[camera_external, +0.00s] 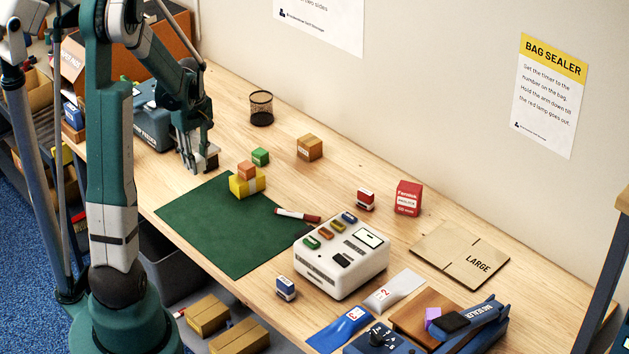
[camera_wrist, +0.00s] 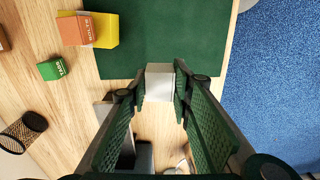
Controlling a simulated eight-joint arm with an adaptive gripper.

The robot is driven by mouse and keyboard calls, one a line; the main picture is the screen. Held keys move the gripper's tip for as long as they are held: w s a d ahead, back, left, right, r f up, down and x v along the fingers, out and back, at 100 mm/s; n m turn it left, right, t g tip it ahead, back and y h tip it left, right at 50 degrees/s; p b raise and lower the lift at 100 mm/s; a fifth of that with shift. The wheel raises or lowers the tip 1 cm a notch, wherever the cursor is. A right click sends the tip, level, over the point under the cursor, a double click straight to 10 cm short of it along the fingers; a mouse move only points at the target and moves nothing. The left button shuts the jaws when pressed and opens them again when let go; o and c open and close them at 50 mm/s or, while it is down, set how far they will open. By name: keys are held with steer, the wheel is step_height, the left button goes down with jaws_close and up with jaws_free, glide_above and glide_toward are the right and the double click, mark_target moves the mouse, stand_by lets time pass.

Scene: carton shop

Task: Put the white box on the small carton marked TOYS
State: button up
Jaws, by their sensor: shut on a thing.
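The white box (camera_wrist: 160,82) is between the fingertips of my gripper (camera_wrist: 161,88) in the wrist view, with a finger pad on each side. My gripper (camera_external: 196,158) is shut on it, near the far left corner of the green mat; the fingers largely hide the box in the external view. A small brown carton (camera_external: 310,147) with a pale label stands on the bare wood toward the wall, right of my gripper; I cannot read its label clearly. Nothing lies on its top.
An orange box (camera_external: 246,170) sits on a yellow box (camera_external: 247,186) on the green mat (camera_external: 225,235). A green box (camera_external: 260,156) and a wire-mesh cup (camera_external: 261,108) stand between my gripper and the brown carton.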

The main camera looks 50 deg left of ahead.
steer(key=w+d+r+p, duration=0.1)
steer(key=w+d, duration=0.1)
steer(key=w, duration=1.1)
steer(key=w+d+r+p, duration=0.1)
steer(key=w+d+r, duration=0.1)
steer(key=w, duration=1.1)
steer(key=w+d+r+p, duration=0.1)
steer(key=w+d+r, duration=0.1)
steer(key=w, duration=1.1)
steer(key=shift+w+d+n, duration=0.15)
steer(key=shift+d+n, duration=0.15)
steer(key=shift+d, duration=0.2)
glide_above(310, 140)
steer(key=shift+f, duration=3.1)
steer(key=shift+f+p, duration=0.3)
steer(key=shift+f, duration=1.55)
steer(key=shift+f, duration=0.15)
steer(key=o, duration=0.9)
